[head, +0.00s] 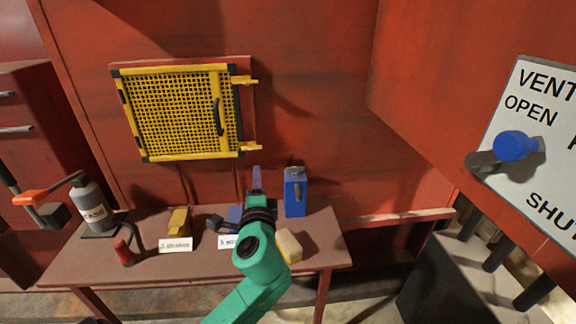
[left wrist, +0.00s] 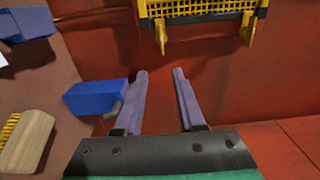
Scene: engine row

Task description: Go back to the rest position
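My left gripper (head: 256,180) reaches up over the bench, on the green arm coming in from the bottom of the head view. In the left wrist view its two purple-grey fingers (left wrist: 160,72) are spread apart with nothing between them. Only the red wall shows behind the gap. My right gripper is in neither view.
The bench (head: 330,245) carries a blue can (head: 296,195), a wooden brush (head: 289,246), a yellow block (head: 179,221) and an oil can (head: 92,206). A yellow mesh door (head: 170,115) is on the red wall. A valve sign (head: 550,100) with a blue knob (head: 514,146) stands right.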

